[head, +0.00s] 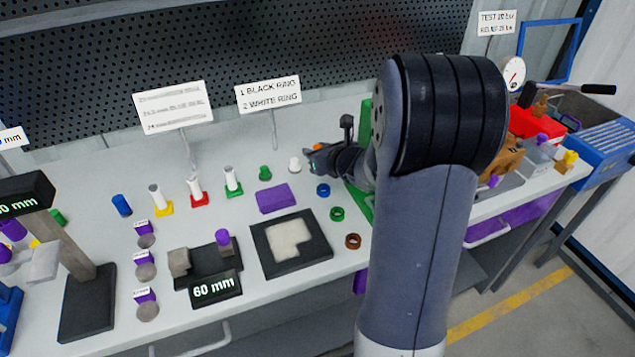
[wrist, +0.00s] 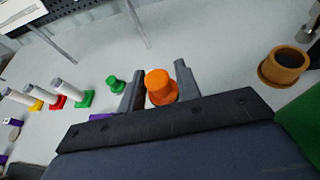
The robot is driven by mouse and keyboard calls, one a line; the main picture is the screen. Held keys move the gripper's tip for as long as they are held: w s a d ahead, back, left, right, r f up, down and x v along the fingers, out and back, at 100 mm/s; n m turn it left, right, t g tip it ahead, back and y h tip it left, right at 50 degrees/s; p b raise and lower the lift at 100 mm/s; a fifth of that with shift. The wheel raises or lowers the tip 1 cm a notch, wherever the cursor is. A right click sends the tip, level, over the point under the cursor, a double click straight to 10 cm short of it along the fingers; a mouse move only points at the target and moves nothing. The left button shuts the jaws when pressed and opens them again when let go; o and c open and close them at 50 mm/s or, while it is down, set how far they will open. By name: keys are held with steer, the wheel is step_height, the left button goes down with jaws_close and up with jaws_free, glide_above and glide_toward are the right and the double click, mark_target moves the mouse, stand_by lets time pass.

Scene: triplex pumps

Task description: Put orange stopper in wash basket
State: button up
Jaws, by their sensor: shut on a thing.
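The orange stopper (wrist: 160,88) stands between the two fingers of my gripper (wrist: 160,84) in the wrist view, and the gripper is shut on it. In the head view my gripper (head: 318,157) is low over the back of the bench, left of my forearm, with only a speck of the orange stopper (head: 321,146) showing. I cannot tell whether the stopper touches the bench.
Coloured rings, including a blue one (head: 323,190), lie in front. A brown cup (wrist: 283,66) is right of the fingers. My arm hides the bench's middle right.

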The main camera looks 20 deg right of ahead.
mark_target(318, 182)
step_height(318, 182, down, 8)
steer(key=shift+f+b, duration=0.1)
steer(key=shift+b, duration=0.4)
steer(key=shift+f, duration=0.15)
steer(key=o, duration=1)
